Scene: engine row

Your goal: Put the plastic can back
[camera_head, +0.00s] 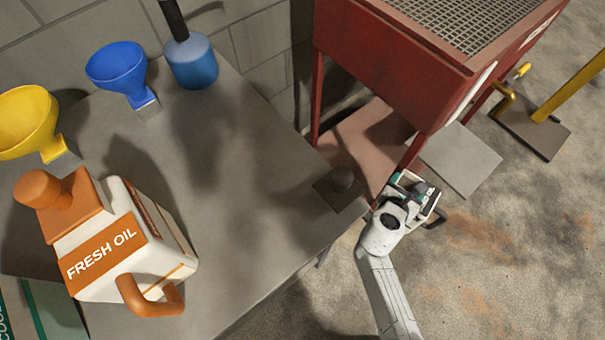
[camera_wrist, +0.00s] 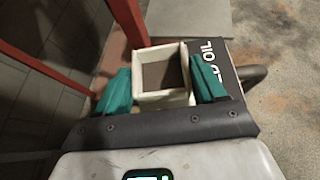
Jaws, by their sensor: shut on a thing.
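My gripper (camera_wrist: 163,85) has its teal fingers on either side of a cream square neck with a dark inside. The neck appears to belong to a black plastic can (camera_wrist: 230,62) with white lettering that includes "OIL". Its dark handle sticks out to the right in both views. In the head view my gripper (camera_head: 412,187) is just beyond the table's right corner, beside the red stand, and hides most of the can (camera_head: 436,217). Whether the can touches anything below cannot be told. A white and orange "FRESH OIL" can (camera_head: 135,240) stands on the table at left.
A red stand (camera_head: 400,70) rises behind.

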